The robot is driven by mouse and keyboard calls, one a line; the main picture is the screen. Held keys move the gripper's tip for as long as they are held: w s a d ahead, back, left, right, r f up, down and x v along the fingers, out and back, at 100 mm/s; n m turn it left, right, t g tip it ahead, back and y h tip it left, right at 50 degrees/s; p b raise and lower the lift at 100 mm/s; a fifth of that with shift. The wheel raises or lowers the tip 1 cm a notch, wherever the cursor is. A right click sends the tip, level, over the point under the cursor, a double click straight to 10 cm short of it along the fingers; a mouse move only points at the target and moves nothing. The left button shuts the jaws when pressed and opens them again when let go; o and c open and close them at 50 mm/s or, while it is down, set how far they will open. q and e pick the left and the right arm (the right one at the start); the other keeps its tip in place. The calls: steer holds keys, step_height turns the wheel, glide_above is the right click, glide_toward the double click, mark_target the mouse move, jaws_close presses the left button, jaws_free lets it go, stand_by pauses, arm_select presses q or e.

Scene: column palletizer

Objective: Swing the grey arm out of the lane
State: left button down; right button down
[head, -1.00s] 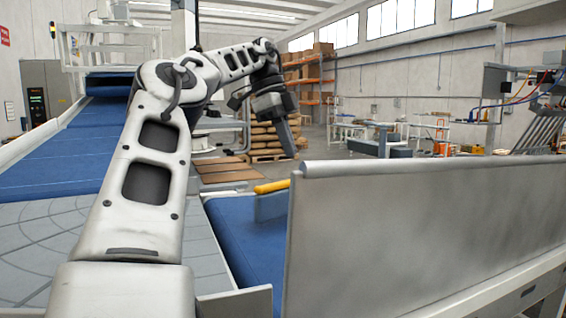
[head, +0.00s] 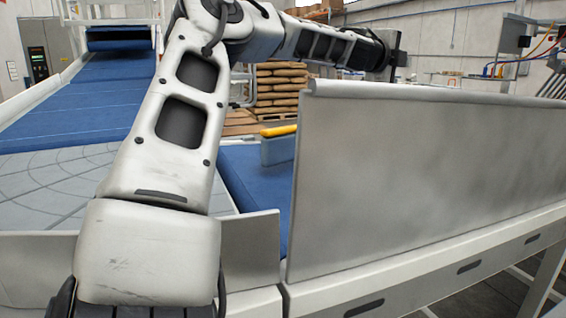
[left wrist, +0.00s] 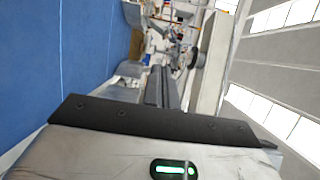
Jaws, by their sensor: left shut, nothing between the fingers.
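A large flat grey panel (head: 430,175) with a rounded top edge stands upright across the right half of the head view. A short blue-grey piece with a yellow top (head: 279,131) stands on the blue belt just behind its left end. I cannot tell for sure which of them is the grey arm. My left gripper (head: 393,62) is beyond the panel's top edge, with its tips partly hidden there. In the left wrist view its fingers (left wrist: 162,88) are together and empty. My right gripper is in neither view.
A blue conveyor belt (head: 90,95) runs away at the back left, leading to a grey patterned deck (head: 60,185). Stacked sacks (head: 282,90) stand behind. A white rail (head: 430,255) runs below the panel. A blue belt (left wrist: 75,60) also shows in the left wrist view.

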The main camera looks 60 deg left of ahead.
arm_select(q)
step_height(320, 180, down, 6)
steer(key=s+a+n+g+y, duration=0.2)
steer(key=a+n+g+y, duration=0.15)
steer(key=y, duration=0.25)
steer(key=m+g+y+b, duration=0.2)
steer(key=g+y, duration=0.1)
steer(key=g, duration=1.5)
glide_toward(272, 159)
steer(key=v, duration=0.3)
steer(key=shift+w+d, duration=0.15)
steer(key=shift+d, duration=0.05)
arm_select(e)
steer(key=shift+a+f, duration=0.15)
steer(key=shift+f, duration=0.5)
arm_select(q)
steer(key=shift+a, duration=0.3)
steer(key=p+x, duration=0.1)
steer(key=x, duration=0.7)
steer(key=shift+p, duration=0.4)
steer(key=shift+x, duration=0.75)
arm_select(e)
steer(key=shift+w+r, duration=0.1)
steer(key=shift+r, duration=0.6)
